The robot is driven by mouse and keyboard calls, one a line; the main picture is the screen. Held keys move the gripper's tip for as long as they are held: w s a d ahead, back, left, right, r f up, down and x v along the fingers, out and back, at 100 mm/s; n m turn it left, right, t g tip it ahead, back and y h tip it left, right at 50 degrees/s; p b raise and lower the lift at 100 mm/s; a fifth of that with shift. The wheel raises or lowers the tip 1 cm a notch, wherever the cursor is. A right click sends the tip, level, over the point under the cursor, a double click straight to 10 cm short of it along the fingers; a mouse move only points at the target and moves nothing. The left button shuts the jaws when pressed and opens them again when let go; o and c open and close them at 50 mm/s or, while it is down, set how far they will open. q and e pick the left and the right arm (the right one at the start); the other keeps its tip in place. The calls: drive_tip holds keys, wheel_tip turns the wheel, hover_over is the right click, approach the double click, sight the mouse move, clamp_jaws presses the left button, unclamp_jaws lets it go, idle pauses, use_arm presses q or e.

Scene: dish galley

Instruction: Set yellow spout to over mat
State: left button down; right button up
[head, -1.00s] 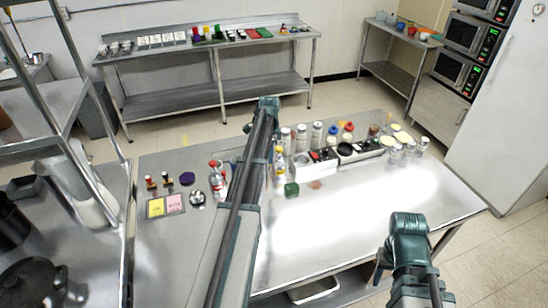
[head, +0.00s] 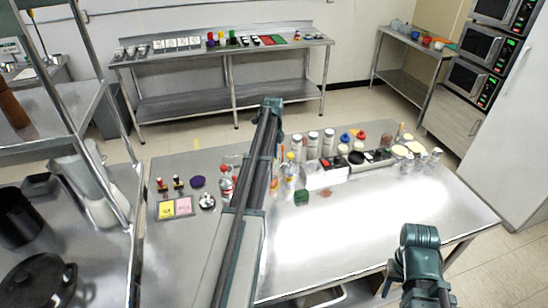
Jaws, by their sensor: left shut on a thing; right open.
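A bottle with a yellow spout (head: 289,172) stands on the steel table just right of my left arm. A flat panel with a yellow and a pink square (head: 176,208) lies at the table's left; I cannot tell whether it is the mat. My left arm reaches over the table. Its gripper fingers, and whatever they are shut on, are hidden behind the arm. I cannot tell whether that is the yellow spout. My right gripper (head: 389,280) is low at the table's front edge, partly hidden by its arm; it is open, with nothing visible in it.
A red-topped bottle (head: 226,186) stands just left of my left arm. The table's front right (head: 370,225) is clear. A metal rack (head: 132,240) stands at the left.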

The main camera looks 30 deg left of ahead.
use_arm(q)
drive_tip(key=shift+a, duration=0.1)
idle(0.5)
drive_tip(key=c, duration=0.8)
unclamp_jaws()
drive_tip(key=shift+o, duration=0.2)
drive_tip(key=shift+r, duration=0.1)
wheel_tip(320, 180, up, 14)
drive_tip(key=p, duration=1.3)
drive_tip(key=shift+f+p, duration=0.2)
drive_tip(key=shift+p, duration=0.2)
